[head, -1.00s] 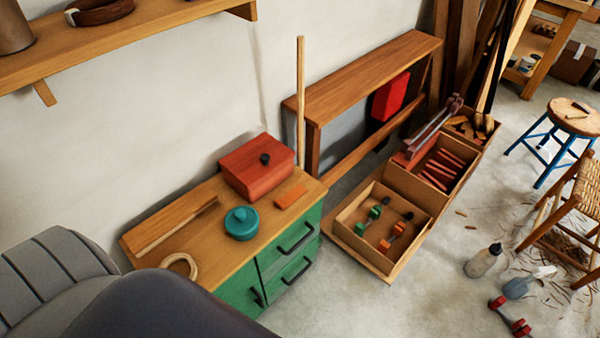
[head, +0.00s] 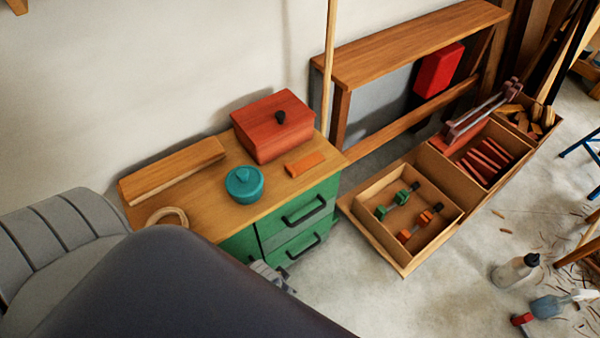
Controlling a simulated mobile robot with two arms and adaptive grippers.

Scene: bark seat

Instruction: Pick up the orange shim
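The orange shim (head: 304,164) is a small flat block. It lies on the wooden top of the green cabinet (head: 240,244), in front of a red box with a black knob and to the right of a teal lidded pot. Nothing touches it from above. A grey ribbed part, seemingly of my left gripper (head: 272,277), shows below the cabinet's front edge, beside the drawers and well apart from the shim. My dark arm link hides most of it, so its fingers cannot be made out. My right gripper is not in view.
The red box (head: 274,126), teal pot (head: 244,184), a wooden block (head: 173,170) and a pale ring (head: 168,214) share the top. A thin upright pole (head: 329,65) stands behind it. An open crate (head: 408,258) sits at right.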

